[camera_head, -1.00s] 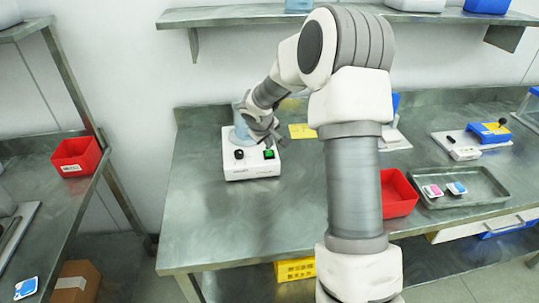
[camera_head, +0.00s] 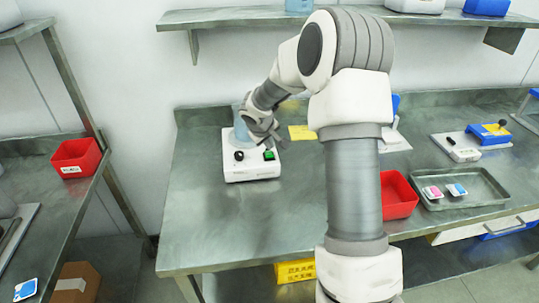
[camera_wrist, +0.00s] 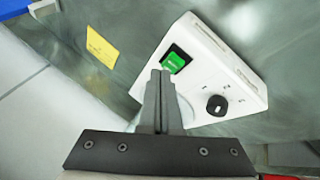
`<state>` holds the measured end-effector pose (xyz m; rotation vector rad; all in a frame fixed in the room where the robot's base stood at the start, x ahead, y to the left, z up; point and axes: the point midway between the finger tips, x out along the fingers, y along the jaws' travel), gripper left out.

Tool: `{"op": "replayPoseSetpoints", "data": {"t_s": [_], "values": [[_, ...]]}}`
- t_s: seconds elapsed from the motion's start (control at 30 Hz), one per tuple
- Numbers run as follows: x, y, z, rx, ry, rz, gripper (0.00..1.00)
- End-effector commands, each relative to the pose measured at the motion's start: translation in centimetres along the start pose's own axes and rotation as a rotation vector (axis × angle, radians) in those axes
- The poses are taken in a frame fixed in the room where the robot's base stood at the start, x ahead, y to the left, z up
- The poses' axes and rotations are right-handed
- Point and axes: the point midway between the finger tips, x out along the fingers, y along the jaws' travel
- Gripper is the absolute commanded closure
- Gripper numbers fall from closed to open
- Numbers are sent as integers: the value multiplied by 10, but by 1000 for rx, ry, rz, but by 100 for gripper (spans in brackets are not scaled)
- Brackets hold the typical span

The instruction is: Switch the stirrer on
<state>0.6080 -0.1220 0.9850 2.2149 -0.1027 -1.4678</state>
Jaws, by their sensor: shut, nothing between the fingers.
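The stirrer (camera_head: 252,164) is a white box on the steel bench, with a green rocker switch (camera_head: 269,155) and a black knob (camera_head: 239,155) on its front. A bluish vessel (camera_head: 243,128) stands on it, partly hidden by my arm. In the wrist view the green switch (camera_wrist: 175,61) lies just beyond my fingertips and the black knob (camera_wrist: 217,105) is to their right. My gripper (camera_wrist: 160,74) is shut and empty, its tips close to the switch. I cannot tell whether they touch it. In the head view my gripper (camera_head: 274,139) is just above the switch.
A yellow note (camera_head: 302,132) lies on the bench right of the stirrer, also in the wrist view (camera_wrist: 102,47). A red bin (camera_head: 398,194) and a metal tray (camera_head: 463,188) with two small packets are further right. The bench front-left is clear.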

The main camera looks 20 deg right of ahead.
Motion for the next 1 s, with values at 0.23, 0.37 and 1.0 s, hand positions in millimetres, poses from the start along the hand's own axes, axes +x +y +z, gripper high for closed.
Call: {"op": "replayPoseSetpoints", "data": {"t_s": [0.23,0.37,1.0], "values": [[0,0,0,0,0,0,100],[0,0,0,0,0,0,100],[7,-4,4,-1,0,1,100]]}}
